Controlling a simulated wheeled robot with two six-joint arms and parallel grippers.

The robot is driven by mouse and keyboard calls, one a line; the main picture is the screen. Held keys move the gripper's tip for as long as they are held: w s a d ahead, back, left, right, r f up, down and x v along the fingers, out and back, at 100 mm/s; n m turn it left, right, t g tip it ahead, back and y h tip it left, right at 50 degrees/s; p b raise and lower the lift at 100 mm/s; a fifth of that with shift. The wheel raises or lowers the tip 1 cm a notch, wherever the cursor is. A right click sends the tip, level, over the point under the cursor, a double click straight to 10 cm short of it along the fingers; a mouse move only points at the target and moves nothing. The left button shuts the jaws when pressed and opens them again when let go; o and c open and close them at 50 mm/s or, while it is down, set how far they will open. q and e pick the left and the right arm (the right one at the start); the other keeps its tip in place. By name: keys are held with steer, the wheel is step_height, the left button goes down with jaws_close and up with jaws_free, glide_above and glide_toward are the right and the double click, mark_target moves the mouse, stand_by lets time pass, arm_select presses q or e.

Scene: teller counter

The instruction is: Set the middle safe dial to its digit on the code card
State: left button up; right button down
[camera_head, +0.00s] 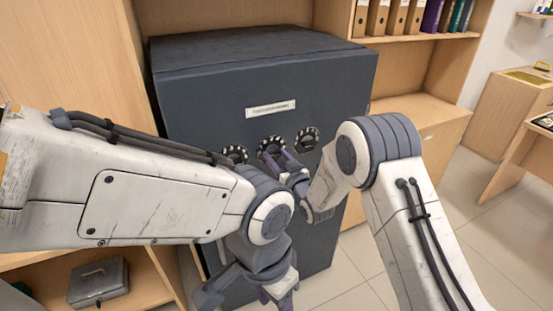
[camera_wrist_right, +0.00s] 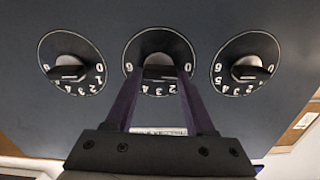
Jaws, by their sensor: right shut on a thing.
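The dark safe (camera_head: 240,80) stands ahead with three round black dials in a row. My right gripper (camera_head: 283,160) is at the middle dial (camera_head: 269,145). In the right wrist view, my right gripper (camera_wrist_right: 160,73) is shut on the knob of the middle dial (camera_wrist_right: 158,40), one finger on each side. Digits on the dials appear upside down there, and the fingers cover part of the middle dial. The left dial (camera_head: 234,153) and right dial (camera_head: 307,138) are free. My left gripper (camera_head: 247,298) hangs low before the safe, open and empty. No code card is readable.
A white label (camera_head: 270,109) is on the safe above the dials. Binders (camera_head: 400,17) stand on a shelf at the upper right. A grey cash box (camera_head: 98,282) sits on the low shelf at left. My left arm crosses in front of the safe.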

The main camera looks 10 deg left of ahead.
steer(key=m+b, duration=0.3)
steer(key=m, duration=0.2)
steer(key=shift+f+b, duration=0.1)
steer(key=shift+b, duration=0.25)
steer(key=m+b, duration=0.1)
steer(key=m, duration=0.2)
steer(key=shift+d+b, duration=0.1)
steer(key=shift+b, duration=0.25)
steer(key=shift+m+b, duration=0.45)
steer(key=shift+m, duration=0.85)
steer(key=shift+w, duration=0.1)
steer(key=shift+c, duration=1.2)
jaws_free()
steer(key=shift+d, duration=0.1)
steer(key=b+v, duration=0.1)
steer(key=v, duration=0.9)
steer(key=shift+s+b, duration=0.25)
steer(key=shift+b, duration=0.15)
